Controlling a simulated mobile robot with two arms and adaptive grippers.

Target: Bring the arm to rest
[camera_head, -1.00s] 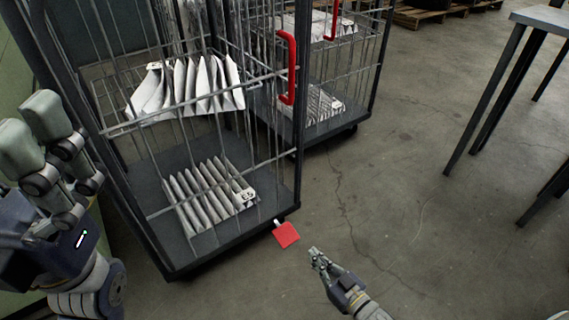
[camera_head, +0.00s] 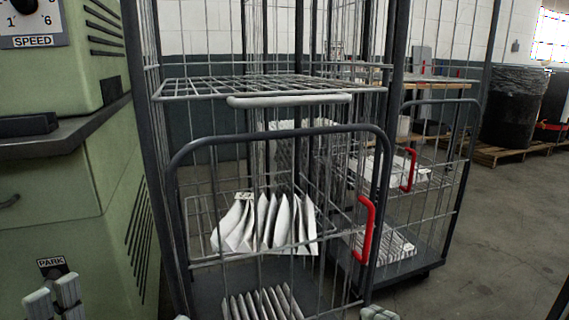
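My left gripper (camera_head: 56,295) is at the bottom left corner, in front of the green machine. Its two pale finger pads point up side by side, with no object seen between them; how far apart they are is unclear. My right gripper (camera_head: 378,313) shows only as a small piece at the bottom edge, below the near cage's red handle. Its fingers are mostly cut off by the frame.
A wire cage trolley (camera_head: 279,133) stands close ahead, with white packets (camera_head: 268,222) on a shelf and more below. A red handle (camera_head: 365,230) is on its right. A second cage stands behind it. A green machine (camera_head: 55,195) fills the left. Concrete floor (camera_head: 500,235) is open at right.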

